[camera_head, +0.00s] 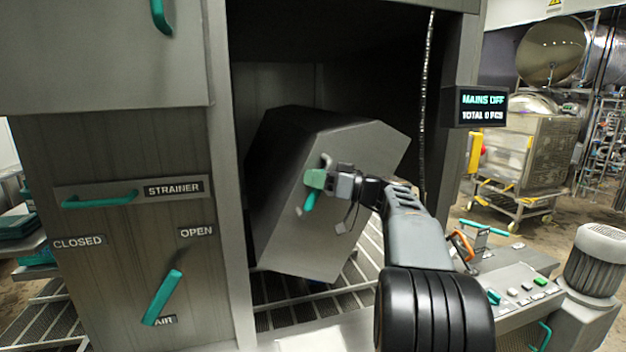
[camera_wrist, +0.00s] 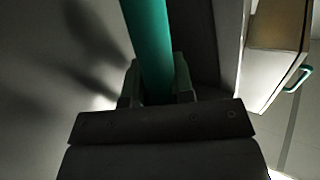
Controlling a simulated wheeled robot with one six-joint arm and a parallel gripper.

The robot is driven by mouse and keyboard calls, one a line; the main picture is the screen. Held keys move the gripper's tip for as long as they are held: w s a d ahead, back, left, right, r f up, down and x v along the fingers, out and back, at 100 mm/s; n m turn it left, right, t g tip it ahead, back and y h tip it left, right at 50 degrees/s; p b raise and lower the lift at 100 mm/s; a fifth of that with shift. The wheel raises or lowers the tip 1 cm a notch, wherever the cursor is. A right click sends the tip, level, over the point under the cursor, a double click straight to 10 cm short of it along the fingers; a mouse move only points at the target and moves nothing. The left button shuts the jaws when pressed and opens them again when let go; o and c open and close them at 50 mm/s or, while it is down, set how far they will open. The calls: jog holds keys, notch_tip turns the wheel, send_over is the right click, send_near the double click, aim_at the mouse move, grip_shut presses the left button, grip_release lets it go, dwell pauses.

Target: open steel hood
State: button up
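The steel hood (camera_head: 345,215) is a large grey box with a many-sided front, sitting tilted inside the dark opening of the steel cabinet. Its green handle (camera_head: 311,200) is on the front face; it also shows in the wrist view (camera_wrist: 147,35) as a thick green bar. My gripper (camera_head: 325,180) is at this handle. In the wrist view, the fingers of my gripper (camera_wrist: 157,82) stand close against both sides of the bar, shut on it. My gripper hides part of the handle in the head view.
A chain (camera_head: 427,110) hangs right of the hood. A control panel (camera_head: 515,290) and a motor (camera_head: 598,260) stand at lower right, under a MAINS OFF display (camera_head: 481,107). Left are a STRAINER handle (camera_head: 100,199) and an AIR lever (camera_head: 162,297). A slatted grate (camera_head: 290,314) lies below the hood.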

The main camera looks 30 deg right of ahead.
jog(key=shift+o, duration=0.2)
jog(key=shift+a, duration=0.1)
jog(key=shift+s+d+f, duration=0.1)
jog(key=shift+s+d, duration=0.25)
jog(key=shift+d, duration=0.1)
jog(key=b+v, duration=0.2)
jog(key=v, duration=1)
jog(key=shift+s+d, duration=0.2)
jog(key=shift+s, duration=0.1)
